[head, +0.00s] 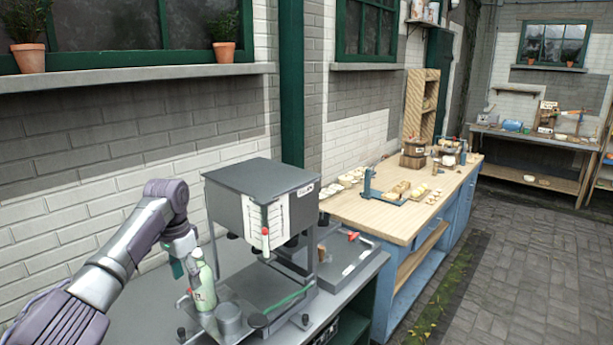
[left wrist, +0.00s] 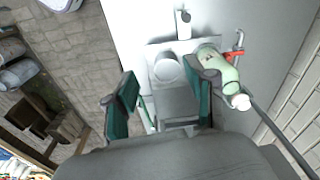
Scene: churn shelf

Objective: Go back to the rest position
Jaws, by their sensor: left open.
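My left gripper (head: 178,264) is over the left end of the grey bench (head: 345,292). In the left wrist view my left gripper (left wrist: 163,108) is open, with its two green-padded fingers apart and nothing held between them. A pale green bottle (head: 204,290) stands upright just beside the gripper in the head view. In the left wrist view the bottle (left wrist: 221,76) is just beyond the right finger, which partly overlaps it; I cannot tell whether they touch. My right gripper is in neither view.
A grey box-topped machine (head: 262,183) on legs stands close right of my left gripper. A grey cup (head: 229,319) stands in front of the bottle. The brick wall (head: 75,205) is close behind. A wooden-topped counter (head: 440,190) lies further right; the paved floor (head: 530,265) is clear.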

